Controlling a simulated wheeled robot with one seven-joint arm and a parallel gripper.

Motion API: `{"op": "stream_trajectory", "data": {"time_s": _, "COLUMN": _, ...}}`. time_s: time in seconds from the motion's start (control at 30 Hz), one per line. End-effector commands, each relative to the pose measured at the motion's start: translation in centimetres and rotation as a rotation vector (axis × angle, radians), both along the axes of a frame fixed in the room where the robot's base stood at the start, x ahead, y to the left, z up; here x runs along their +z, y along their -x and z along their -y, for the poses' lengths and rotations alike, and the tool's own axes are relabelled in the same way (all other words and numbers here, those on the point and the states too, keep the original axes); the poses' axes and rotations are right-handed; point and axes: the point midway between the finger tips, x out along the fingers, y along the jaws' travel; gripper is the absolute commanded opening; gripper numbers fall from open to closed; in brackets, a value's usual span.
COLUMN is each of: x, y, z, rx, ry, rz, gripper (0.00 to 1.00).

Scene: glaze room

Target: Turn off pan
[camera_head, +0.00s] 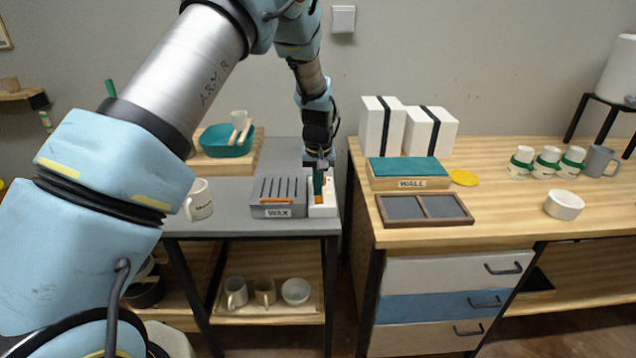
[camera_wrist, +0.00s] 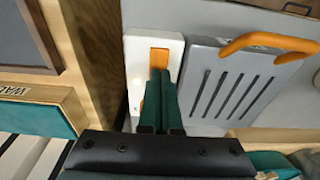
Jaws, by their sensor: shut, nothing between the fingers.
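The wax pan (camera_head: 278,198) is a grey slotted box labelled WAX on the grey table; its slotted top (camera_wrist: 235,85) and an orange handle (camera_wrist: 265,42) show in the wrist view. Beside it stands a white switch box (camera_head: 331,200) with an orange rocker (camera_wrist: 158,57); the white box also shows in the wrist view (camera_wrist: 137,55). A small pale glow shows on the white box beside the rocker. My gripper (camera_head: 318,188) is shut and empty, its teal fingers (camera_wrist: 162,90) pointing down over the rocker and hiding part of it. I cannot tell whether they touch.
A teal bowl (camera_head: 227,141) and a mug (camera_head: 199,200) stand left of the pan. A gap separates the grey table from the wooden bench (camera_head: 480,235) at right. The bench holds a WALL box (camera_head: 408,183), a dark divided tray (camera_head: 425,222) and several cups.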

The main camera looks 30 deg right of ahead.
Motion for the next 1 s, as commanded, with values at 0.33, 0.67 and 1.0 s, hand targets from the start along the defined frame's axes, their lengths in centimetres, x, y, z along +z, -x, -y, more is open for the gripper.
{"op": "stream_trajectory", "data": {"time_s": 0.33, "x": -0.5, "y": -0.1, "z": 0.1, "rx": 0.0, "ry": 0.0, "rz": 0.0, "gripper": 0.0}}
{"op": "stream_trajectory", "data": {"time_s": 0.67, "x": -0.6, "y": 0.3, "z": -0.2, "rx": -0.001, "ry": -0.003, "rz": -0.003, "gripper": 0.0}}
{"op": "stream_trajectory", "data": {"time_s": 1.0, "x": -0.4, "y": 1.6, "z": -0.7, "rx": -0.002, "ry": -0.005, "rz": -0.005, "gripper": 0.0}}
